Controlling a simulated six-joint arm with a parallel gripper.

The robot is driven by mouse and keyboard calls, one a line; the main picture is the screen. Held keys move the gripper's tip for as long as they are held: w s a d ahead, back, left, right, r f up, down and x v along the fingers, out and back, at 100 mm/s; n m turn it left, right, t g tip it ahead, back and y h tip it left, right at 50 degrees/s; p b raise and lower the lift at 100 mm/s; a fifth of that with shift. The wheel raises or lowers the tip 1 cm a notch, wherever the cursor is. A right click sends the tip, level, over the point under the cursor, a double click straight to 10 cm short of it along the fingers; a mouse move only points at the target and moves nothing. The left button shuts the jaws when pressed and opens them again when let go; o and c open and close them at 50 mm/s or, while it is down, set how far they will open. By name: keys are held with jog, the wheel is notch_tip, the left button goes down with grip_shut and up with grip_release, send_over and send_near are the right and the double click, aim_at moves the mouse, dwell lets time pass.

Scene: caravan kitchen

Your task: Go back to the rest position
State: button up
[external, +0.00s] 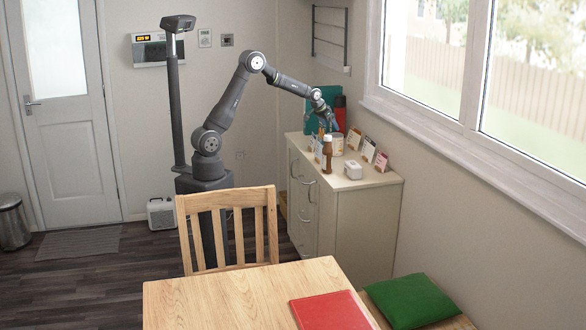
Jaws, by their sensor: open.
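My gripper (329,126) is at the end of my outstretched arm, above the back part of the cabinet top (378,181). It points down among the items there. It is open, but its fingers are small in this view, and I cannot tell whether it touches anything. A brown bottle (327,156) stands just in front of it, and a pale canister (337,145) stands close by on the right.
A small white box (353,170) and several upright cards (368,150) stand on the cabinet's right side. A red item (340,112) and a teal item (322,97) stand behind. A wooden chair (229,198) and table (220,300) are in front. The window wall borders the cabinet.

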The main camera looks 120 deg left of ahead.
aim_at(335, 135)
jog(key=x, duration=0.9)
notch_tip(335, 135, up, 4)
jog(key=shift+r, duration=0.1)
jog(key=w+d+r, duration=0.6)
jog(key=d+r, duration=0.1)
jog(key=d, duration=0.3)
jog(key=w+d+m+t+h, duration=0.1)
jog(key=w+d+m, duration=0.2)
jog(key=w+d, duration=1.2)
jog(key=w+d+f+m+t+h, duration=0.1)
jog(key=w+d+m, duration=0.3)
jog(key=w+d, duration=1.2)
jog(key=d+t+h, duration=0.1)
jog(key=d, duration=0.3)
jog(key=shift+d+f, duration=0.2)
jog(key=shift+f, duration=0.05)
